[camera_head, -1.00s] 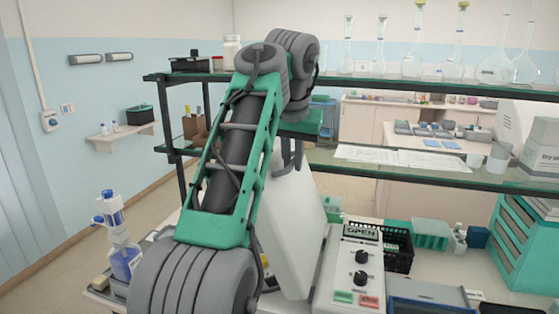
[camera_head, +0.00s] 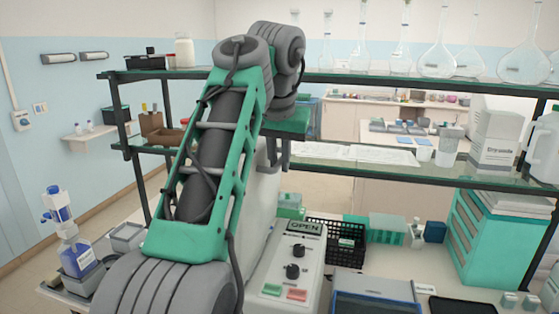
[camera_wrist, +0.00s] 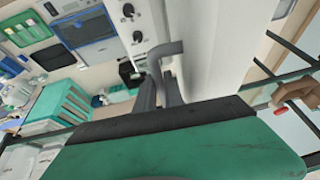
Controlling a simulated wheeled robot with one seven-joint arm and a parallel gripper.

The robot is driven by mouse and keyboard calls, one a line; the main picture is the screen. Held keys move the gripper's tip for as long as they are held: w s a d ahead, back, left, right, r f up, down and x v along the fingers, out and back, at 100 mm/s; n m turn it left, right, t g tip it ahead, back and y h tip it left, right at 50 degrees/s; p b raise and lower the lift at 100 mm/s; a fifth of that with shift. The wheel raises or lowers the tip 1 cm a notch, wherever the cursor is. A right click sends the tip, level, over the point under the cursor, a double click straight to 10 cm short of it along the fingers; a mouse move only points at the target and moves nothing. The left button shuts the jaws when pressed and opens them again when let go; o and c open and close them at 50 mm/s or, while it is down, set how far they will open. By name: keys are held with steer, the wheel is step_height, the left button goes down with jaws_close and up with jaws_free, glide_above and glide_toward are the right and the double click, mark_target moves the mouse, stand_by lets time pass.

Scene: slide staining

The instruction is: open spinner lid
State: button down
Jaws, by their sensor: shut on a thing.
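The spinner is the white machine with a control panel (camera_head: 290,268) whose small display reads OPEN; two black knobs and a green and a red button sit on it. Its white lid (camera_head: 263,185) stands raised, mostly hidden behind my arm in the head view. In the wrist view the lid is the pale slab (camera_wrist: 215,35) right of the panel. A grey bent handle (camera_wrist: 164,50) stands out beside it. My gripper (camera_wrist: 161,84) has its two dark fingers closed around the lower part of this handle. In the head view my gripper (camera_head: 281,155) is small beside the lid.
Glass shelves (camera_head: 350,78) with flasks run behind my arm, close to it. A black basket (camera_head: 335,240), a teal drawer cabinet (camera_head: 490,237) and a blue-lidded box (camera_head: 375,300) stand right of the spinner. A dispenser bottle (camera_head: 72,240) stands at left.

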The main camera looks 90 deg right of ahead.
steer(key=shift+s+f, duration=0.2)
steer(key=shift+s, duration=0.1)
steer(key=c, duration=1.8)
jaws_free()
steer(key=shift+c, duration=0.2)
steer(key=shift+o, duration=0.6)
steer(key=shift+s, duration=0.45)
steer(key=shift+o, duration=1.3)
steer(key=shift+r, duration=0.1)
steer(key=shift+w, duration=0.15)
steer(key=p+v, duration=0.2)
steer(key=v, duration=0.6)
steer(key=shift+p, duration=0.35)
